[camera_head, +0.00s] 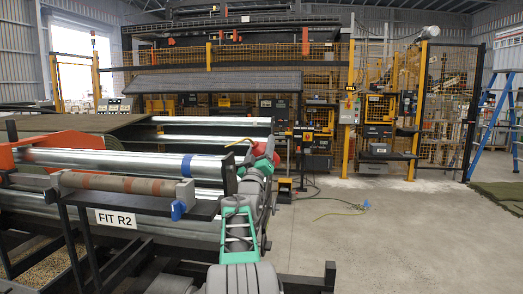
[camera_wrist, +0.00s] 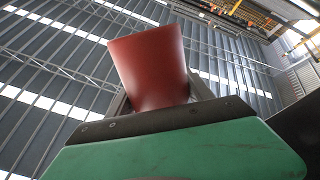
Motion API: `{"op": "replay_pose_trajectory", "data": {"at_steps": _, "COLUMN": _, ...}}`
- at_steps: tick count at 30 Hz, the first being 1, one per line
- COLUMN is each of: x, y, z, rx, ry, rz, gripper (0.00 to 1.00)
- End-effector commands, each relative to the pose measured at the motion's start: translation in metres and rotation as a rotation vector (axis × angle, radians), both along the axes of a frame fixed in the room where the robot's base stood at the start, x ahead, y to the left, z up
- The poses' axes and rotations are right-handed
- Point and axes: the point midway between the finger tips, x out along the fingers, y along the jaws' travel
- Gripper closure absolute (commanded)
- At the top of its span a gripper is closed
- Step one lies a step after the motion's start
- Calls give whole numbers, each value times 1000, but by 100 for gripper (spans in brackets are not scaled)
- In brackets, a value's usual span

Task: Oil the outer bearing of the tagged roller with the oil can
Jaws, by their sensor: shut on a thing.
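The oil can shows in the wrist view as a red tapered body (camera_wrist: 148,65) above the dark edge of my gripper (camera_wrist: 150,108). In the head view its red body (camera_head: 262,148) is small, with a thin yellow piece (camera_head: 240,142) reaching left, apparently the spout. My gripper (camera_head: 264,162) is shut on the can, beside the right ends of the shiny rollers. The near shiny roller (camera_head: 110,161) has a blue band (camera_head: 187,165) near its right end; I cannot tell if this is the tag. The outer bearing is not clearly visible, and my arm covers part of that side.
A worn brown roller (camera_head: 120,183) lies on a front rack with a "FIT R2" sign (camera_head: 116,219); a blue piece (camera_head: 178,210) hangs at its right end. Yellow mesh fencing (camera_head: 290,72) stands behind. Concrete floor (camera_head: 350,235) is open to the right, with a thin hose (camera_head: 342,212) lying there.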

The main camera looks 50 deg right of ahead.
Motion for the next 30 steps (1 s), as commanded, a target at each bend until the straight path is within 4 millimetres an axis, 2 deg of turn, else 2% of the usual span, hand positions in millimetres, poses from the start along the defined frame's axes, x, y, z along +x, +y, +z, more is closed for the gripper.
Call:
{"op": "replay_pose_trajectory", "data": {"at_steps": 1, "x": -1, "y": 0, "z": 9, "rx": -3, "ry": -2, "rz": 0, "gripper": 96}}
{"op": "replay_pose_trajectory", "data": {"at_steps": 15, "x": -1, "y": 0, "z": 51, "rx": -3, "ry": -2, "rz": -1, "gripper": 96}}
{"op": "replay_pose_trajectory", "data": {"at_steps": 30, "x": -1, "y": 0, "z": 51, "rx": -2, "ry": -2, "rz": -1, "gripper": 96}}
